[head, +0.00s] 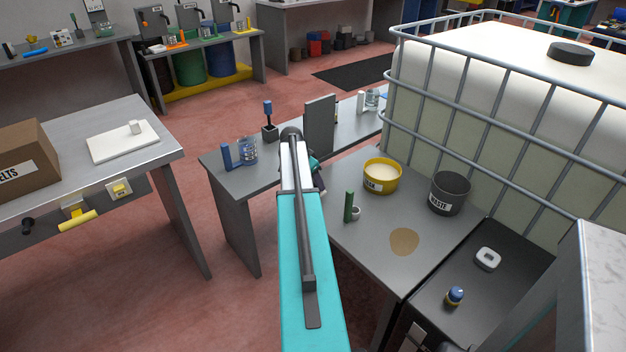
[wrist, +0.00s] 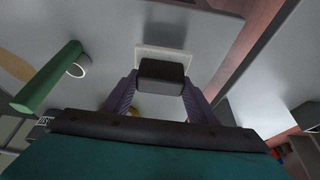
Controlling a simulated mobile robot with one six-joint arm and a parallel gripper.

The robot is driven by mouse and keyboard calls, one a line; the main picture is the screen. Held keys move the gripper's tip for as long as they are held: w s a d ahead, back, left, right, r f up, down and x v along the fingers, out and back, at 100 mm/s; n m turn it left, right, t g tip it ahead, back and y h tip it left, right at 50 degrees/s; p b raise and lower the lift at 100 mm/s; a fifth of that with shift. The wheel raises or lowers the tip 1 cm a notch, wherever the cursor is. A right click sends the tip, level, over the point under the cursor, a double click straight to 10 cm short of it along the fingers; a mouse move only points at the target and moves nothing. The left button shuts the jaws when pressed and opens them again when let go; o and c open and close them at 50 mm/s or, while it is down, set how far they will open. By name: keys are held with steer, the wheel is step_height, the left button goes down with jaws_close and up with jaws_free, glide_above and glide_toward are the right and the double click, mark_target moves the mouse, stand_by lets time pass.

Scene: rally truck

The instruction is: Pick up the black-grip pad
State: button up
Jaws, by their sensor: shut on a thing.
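In the wrist view, the black-grip pad (wrist: 162,70) shows as a dark block-shaped grip on a pale, flat base. My gripper (wrist: 160,80) has its two purple fingers on either side of the dark grip and is shut on it. The pale base shows beyond the grip, over a grey surface. I cannot tell whether the base touches that surface. In the head view, my own arm hides the pad and most of my gripper, near the left edge of the grey table (head: 375,235).
A green cylinder (head: 349,205) with a white ring stands close by; the wrist view shows it left of the gripper (wrist: 48,78). A yellow tub (head: 382,178), a dark waste bin (head: 450,194) and a brown patch (head: 404,241) are farther right. A large caged tank (head: 490,130) stands behind.

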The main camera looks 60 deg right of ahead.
steer(key=s+a+r+b, duration=0.1)
steer(key=s+a, duration=0.6)
steer(key=a, duration=0.3)
steer(key=shift+a+b, duration=0.15)
steer(key=shift+b, duration=0.25)
steer(key=shift+s+r, duration=0.1)
